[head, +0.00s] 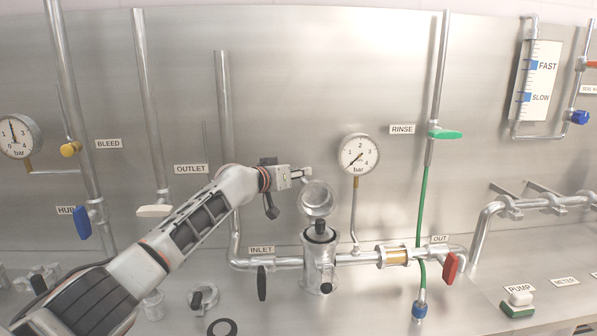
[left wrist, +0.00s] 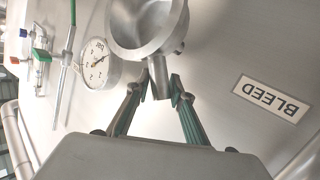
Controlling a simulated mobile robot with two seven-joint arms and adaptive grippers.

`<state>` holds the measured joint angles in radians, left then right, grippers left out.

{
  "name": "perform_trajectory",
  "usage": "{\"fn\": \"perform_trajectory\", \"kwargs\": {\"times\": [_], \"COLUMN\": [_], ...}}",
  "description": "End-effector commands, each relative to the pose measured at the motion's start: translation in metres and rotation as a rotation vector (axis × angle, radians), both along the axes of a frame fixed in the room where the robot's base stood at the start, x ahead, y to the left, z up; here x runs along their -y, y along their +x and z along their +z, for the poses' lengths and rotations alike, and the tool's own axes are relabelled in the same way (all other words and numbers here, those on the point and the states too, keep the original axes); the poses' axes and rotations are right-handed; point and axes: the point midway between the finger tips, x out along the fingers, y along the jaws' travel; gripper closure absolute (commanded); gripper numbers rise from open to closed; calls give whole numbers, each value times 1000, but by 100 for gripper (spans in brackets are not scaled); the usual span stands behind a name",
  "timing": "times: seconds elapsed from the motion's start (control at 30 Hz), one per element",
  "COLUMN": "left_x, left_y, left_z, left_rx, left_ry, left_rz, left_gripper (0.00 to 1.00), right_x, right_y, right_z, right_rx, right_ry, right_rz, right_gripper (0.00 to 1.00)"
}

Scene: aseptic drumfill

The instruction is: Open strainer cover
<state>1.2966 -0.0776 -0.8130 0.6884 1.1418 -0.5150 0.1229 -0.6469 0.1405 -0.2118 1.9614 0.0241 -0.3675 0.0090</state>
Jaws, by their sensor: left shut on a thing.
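The strainer body (head: 319,270) is an upright metal cylinder in the pipe line at the centre of the head view. A dark part (head: 320,233) shows at its top. The round metal strainer cover (head: 317,200) is above the body, with a visible gap between them, and tilted so its round face shows. My left gripper (head: 304,175) is at the cover's upper edge. In the left wrist view the cover (left wrist: 140,28) looks like a hollow bowl with a short stem, and my left gripper's fingertips (left wrist: 160,90) are shut on that stem. My right gripper is in neither view.
A pressure gauge (head: 359,154) is close right of the cover. The INLET valve's black handle (head: 262,283) and the OUT valve's red handle (head: 450,268) flank the strainer. A green hose (head: 423,215) hangs to the right. Loose fittings (head: 203,298) lie on the front left bench.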

Motion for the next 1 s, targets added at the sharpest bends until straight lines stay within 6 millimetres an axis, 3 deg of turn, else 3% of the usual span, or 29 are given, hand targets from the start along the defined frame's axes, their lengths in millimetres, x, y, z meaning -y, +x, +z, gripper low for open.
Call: {"fn": "perform_trajectory", "kwargs": {"times": [0.03, 0.47, 0.5, 0.53, 1.0], "left_x": [-5, -6, -6, -6, -3], "left_y": [2, 1, 1, 1, 0], "left_z": [-15, -18, -18, -18, -13], "left_rx": [-12, -14, -14, -14, -12], "left_ry": [21, 25, 25, 25, 16], "left_rz": [5, 6, 6, 6, 3], "left_gripper": [100, 100, 70, 66, 66], "right_x": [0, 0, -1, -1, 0], "right_y": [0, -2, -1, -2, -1], "right_z": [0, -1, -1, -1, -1], "right_rx": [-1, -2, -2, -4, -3], "right_ry": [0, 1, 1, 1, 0], "right_rz": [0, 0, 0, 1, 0], "right_gripper": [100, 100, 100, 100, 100]}}
